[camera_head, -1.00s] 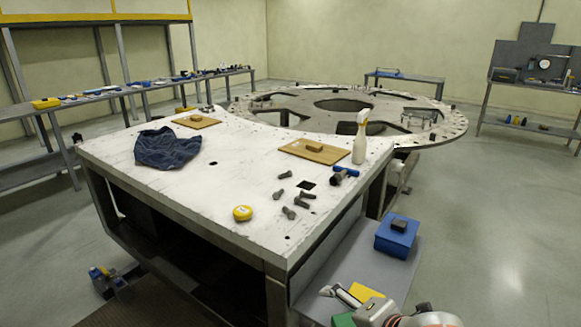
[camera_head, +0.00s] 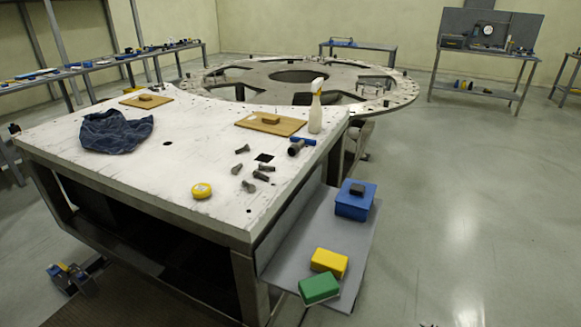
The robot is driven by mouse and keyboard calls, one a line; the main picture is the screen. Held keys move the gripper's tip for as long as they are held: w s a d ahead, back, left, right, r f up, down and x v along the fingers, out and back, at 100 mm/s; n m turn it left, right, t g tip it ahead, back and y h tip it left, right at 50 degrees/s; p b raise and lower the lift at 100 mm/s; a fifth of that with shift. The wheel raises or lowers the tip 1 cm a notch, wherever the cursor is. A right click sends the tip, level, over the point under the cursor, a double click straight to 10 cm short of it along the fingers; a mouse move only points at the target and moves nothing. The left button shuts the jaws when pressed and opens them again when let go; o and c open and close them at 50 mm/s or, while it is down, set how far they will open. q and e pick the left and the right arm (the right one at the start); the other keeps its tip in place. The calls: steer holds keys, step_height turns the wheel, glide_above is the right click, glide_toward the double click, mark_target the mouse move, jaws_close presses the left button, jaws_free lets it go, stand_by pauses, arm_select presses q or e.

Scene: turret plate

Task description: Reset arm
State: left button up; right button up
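My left gripper is not in view. My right gripper is not in view either, and no arm link can be made out clearly. A tiny dark bit shows at the bottom edge, right of centre, too small to identify. The grey side shelf (camera_head: 305,238) is unobstructed by my arm. On it lie a green block (camera_head: 319,288), a yellow block (camera_head: 329,262) and a blue box (camera_head: 355,203) with a small dark block on top.
The white worktable (camera_head: 150,170) holds a blue cloth (camera_head: 116,131), a yellow tape measure (camera_head: 201,191), several bolts, a spray bottle (camera_head: 316,112) and wooden boards. The round turret plate (camera_head: 400,92) stands behind. The floor at right is clear.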

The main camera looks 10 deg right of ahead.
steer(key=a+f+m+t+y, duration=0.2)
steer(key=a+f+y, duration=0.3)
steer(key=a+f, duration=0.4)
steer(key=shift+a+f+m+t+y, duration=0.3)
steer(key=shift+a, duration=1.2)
